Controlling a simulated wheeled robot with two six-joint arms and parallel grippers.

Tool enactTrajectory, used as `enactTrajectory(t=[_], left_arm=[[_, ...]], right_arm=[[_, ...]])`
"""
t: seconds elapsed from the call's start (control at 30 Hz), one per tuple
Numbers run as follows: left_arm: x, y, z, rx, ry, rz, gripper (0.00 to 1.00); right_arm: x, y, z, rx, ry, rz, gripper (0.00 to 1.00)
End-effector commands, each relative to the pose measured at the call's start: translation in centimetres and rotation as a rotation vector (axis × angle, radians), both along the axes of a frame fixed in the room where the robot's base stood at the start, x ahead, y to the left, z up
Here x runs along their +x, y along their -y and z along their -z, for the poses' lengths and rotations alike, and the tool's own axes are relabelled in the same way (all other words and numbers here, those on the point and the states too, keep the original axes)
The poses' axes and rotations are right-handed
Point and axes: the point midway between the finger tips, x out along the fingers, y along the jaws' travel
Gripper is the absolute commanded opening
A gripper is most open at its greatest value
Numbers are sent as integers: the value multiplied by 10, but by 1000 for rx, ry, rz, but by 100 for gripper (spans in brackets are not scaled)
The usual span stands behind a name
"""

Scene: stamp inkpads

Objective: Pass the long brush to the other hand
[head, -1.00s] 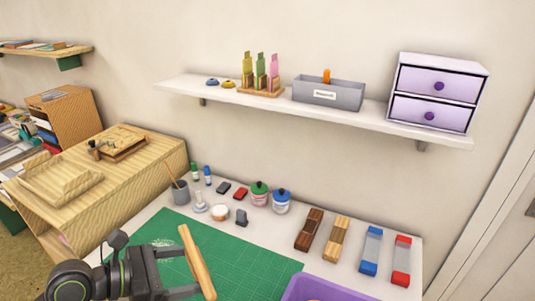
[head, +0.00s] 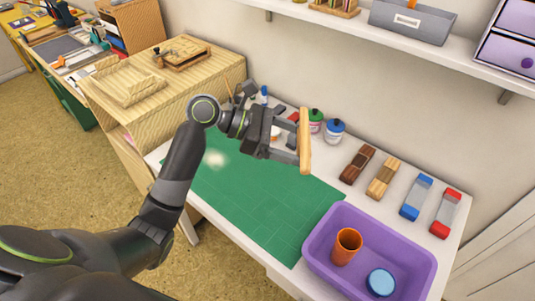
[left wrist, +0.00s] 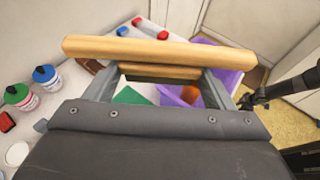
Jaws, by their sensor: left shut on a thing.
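The long brush shows as a pale wooden bar (head: 304,142), held upright in the head view above the back part of the green mat. My left gripper (head: 298,145) is shut on it. In the left wrist view the wooden bar (left wrist: 150,51) lies across the fingertips, with a second wooden strip behind it between the fingers. The brush's bristles cannot be made out. A dark part of what looks like my right gripper (left wrist: 254,100) enters the left wrist view from the right edge, apart from the brush; its jaws are unclear. It is not in the head view.
A purple bin (head: 318,262) with an orange cup (head: 347,246) and a blue round lid (head: 381,282) stands at the front right. Ink bottles and several stamp blocks line the table's back. The green mat (head: 255,205) is mostly clear. A white shelf (head: 350,28) hangs above.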

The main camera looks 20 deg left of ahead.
Motion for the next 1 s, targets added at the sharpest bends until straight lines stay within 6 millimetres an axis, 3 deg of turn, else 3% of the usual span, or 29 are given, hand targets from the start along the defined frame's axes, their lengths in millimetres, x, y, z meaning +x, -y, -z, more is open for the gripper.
enactTrajectory(t=[0.33,0.6,1.0], left_arm=[[47,46,-20,-3,0,178,54],[74,69,-29,-1,0,274,54],[82,80,-26,0,-1,297,54]], right_arm=[[0,0,0,0,0,0,36],[0,0,0,0,0,0,36],[0,0,0,0,0,0,36]])
